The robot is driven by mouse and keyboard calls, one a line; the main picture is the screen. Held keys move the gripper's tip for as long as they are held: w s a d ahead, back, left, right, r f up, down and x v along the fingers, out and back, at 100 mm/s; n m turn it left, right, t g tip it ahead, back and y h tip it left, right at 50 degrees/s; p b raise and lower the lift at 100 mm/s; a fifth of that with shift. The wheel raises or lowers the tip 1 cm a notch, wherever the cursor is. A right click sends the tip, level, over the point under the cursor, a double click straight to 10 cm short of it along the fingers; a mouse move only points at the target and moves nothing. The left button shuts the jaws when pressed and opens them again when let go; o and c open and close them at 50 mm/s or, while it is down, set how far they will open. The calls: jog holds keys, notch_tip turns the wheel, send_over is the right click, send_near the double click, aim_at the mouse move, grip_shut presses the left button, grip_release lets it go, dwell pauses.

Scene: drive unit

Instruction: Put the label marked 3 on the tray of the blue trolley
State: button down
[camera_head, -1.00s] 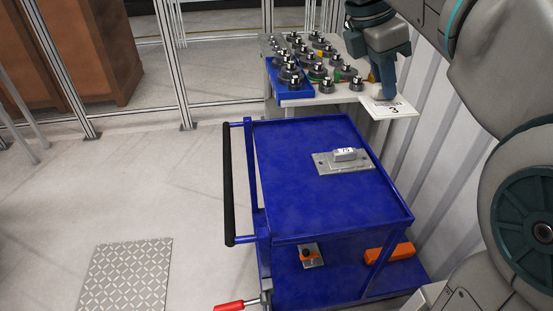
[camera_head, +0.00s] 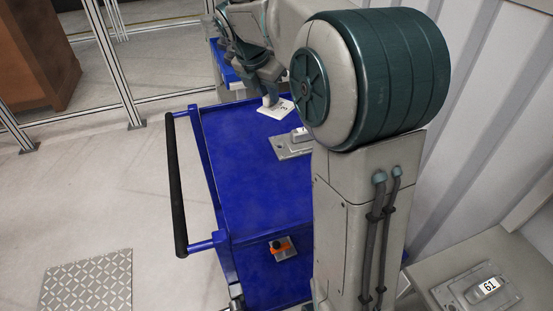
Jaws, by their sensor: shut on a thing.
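The white label (camera_head: 277,110) is a flat card with a dark mark on it. I cannot tell how high the label is above the tray. The right side of the tray is hidden behind my arm. The blue trolley has a black handle (camera_head: 177,190) on its left.
A grey plate with a block (camera_head: 290,146) sits on the tray, partly hidden by my arm. An orange-knobbed part (camera_head: 283,248) lies on the lower shelf. A plate marked 61 (camera_head: 478,288) is at lower right. Floor at left is mostly clear, with a patterned plate (camera_head: 88,284).

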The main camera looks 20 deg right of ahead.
jog(key=w+d+f+n+b, duration=0.2)
jog(key=d+f, duration=0.3)
jog(key=f, duration=0.5)
send_over(249, 150)
jog(key=s+a, duration=0.1)
jog(key=shift+t, duration=0.4)
jog(key=f, duration=0.7)
jog(key=shift+s+a+f+b, duration=0.1)
jog(key=shift+s+a+b, duration=0.1)
jog(key=shift+b, duration=0.1)
jog(key=shift+f, duration=1.9)
jog(key=shift+f, duration=0.2)
jog(key=c, duration=1.4)
grip_release()
jog(key=shift+o, duration=0.3)
jog(key=shift+r, duration=0.15)
